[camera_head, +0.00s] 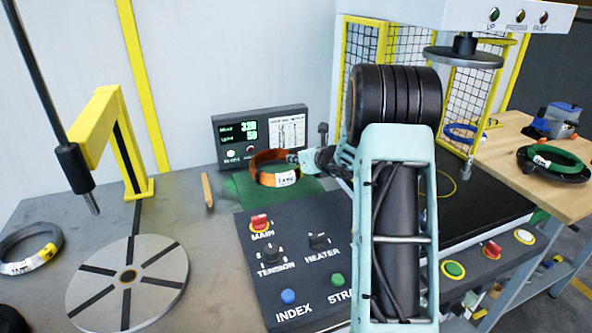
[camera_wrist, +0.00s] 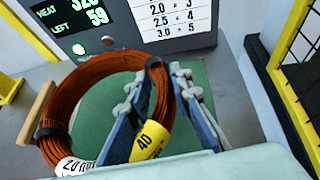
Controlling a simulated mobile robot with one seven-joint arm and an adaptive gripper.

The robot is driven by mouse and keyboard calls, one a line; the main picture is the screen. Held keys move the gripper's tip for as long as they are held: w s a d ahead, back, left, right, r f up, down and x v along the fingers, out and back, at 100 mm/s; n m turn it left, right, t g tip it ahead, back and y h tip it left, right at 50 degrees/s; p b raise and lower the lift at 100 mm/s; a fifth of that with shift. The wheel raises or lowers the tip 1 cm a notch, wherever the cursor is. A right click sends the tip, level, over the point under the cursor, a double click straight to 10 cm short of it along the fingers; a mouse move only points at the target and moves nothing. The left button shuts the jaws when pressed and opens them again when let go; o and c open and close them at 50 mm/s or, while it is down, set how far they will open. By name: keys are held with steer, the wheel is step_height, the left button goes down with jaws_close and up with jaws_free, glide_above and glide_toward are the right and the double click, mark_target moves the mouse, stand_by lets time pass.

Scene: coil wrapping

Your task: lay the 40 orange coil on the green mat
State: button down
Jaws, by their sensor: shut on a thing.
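The orange coil (camera_head: 262,175) is a ring of wire with a white label and, in the wrist view, a yellow tag reading 40. It also shows in the wrist view (camera_wrist: 68,100). My gripper (camera_head: 303,160) is shut on the coil's right side; in the wrist view its fingers (camera_wrist: 150,110) stand on both sides of the ring. The coil is tilted and appears to be over the green mat (camera_head: 236,192). The mat also shows in the wrist view (camera_wrist: 193,135). I cannot tell whether the coil touches it.
A display box (camera_head: 240,135) stands behind the mat. A wooden stick (camera_head: 207,190) lies left of it. A control panel (camera_head: 300,255) is in front. A grey turntable (camera_head: 128,280) and a grey coil (camera_head: 30,250) are at left; a green coil (camera_head: 560,160) is at right.

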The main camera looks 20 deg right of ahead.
steer(key=shift+w+d+f, duration=0.2)
steer(key=shift+w+f, duration=0.8)
steer(key=shift+w, duration=0.1)
steer(key=shift+w+f, duration=0.15)
steer(key=shift+f, duration=1.5)
steer(key=shift+f+b, duration=0.15)
steer(key=shift+b, duration=0.25)
steer(key=c, duration=1.7)
jaws_free()
steer(key=shift+f, duration=0.15)
steer(key=shift+c, duration=0.2)
steer(key=shift+s+r, duration=0.2)
steer(key=v, duration=1.2)
